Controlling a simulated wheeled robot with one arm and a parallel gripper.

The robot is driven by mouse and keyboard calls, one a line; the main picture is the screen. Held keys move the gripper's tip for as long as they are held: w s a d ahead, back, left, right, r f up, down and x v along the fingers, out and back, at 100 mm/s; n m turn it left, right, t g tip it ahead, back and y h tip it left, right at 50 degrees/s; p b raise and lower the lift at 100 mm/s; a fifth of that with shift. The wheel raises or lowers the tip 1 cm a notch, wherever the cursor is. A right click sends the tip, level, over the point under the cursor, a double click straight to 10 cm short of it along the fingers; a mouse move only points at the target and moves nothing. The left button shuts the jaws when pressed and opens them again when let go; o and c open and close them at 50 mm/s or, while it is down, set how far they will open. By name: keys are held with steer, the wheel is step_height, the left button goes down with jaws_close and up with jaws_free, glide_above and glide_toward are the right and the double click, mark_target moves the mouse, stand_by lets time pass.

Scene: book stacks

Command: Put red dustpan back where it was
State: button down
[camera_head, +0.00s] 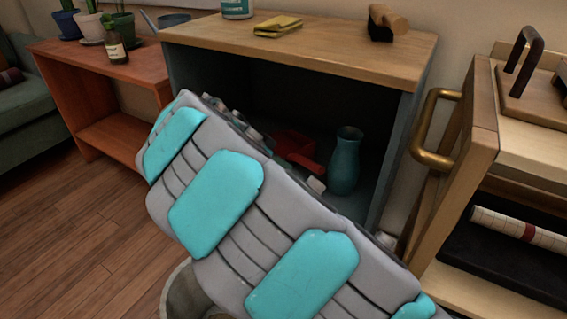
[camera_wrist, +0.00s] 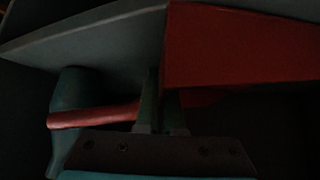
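The red dustpan (camera_head: 294,146) is inside the dark open cabinet, left of the teal vase (camera_head: 345,160), and partly hidden by my arm. In the wrist view its red pan (camera_wrist: 240,45) fills the upper right and its handle (camera_wrist: 95,116) runs left across the vase (camera_wrist: 70,145). My gripper (camera_wrist: 162,105) is at the dustpan where handle and pan meet, its fingers close together. It appears shut on the dustpan; the exact contact is dark and partly hidden by the pan. The head view does not show the fingertips clearly.
The cabinet (camera_head: 300,45) has a wooden top with a yellow cloth (camera_head: 278,26) and a dark wooden object (camera_head: 386,22). A wooden door with a brass handle (camera_head: 434,130) stands close on the right. An orange shelf (camera_head: 110,70) with potted plants is on the left.

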steer(key=shift+f, duration=0.15)
steer(key=c, duration=1)
jaws_free()
steer(key=shift+c, duration=0.2)
